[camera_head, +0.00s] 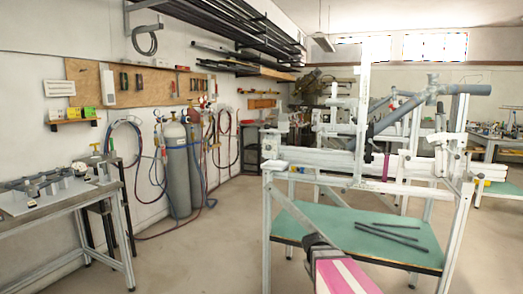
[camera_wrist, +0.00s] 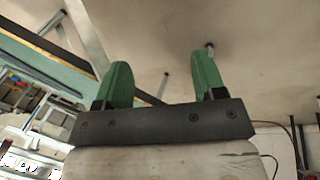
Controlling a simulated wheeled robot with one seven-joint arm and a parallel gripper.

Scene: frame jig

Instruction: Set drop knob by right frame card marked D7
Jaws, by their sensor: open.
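The frame jig (camera_head: 318,159) stands right of centre in the head view. It is a pale metal rail with upright posts and clamps, holding grey tubes (camera_head: 400,108). A small magenta part (camera_head: 385,167) sits on its rail. I cannot pick out the drop knob among the fittings, and no card marked D7 is readable. My gripper (camera_wrist: 162,62) shows in the wrist view with two green fingers. They are apart, with nothing between them, and floor lies behind them. The green lower shelf of the jig stand shows at the left of that view.
The jig stand's green lower shelf (camera_head: 330,225) carries several dark rods (camera_head: 395,234). A metal workbench (camera_head: 50,208) stands at the left. Grey gas cylinders (camera_head: 178,170) with hoses stand by the left wall. Open floor lies between the bench and the jig.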

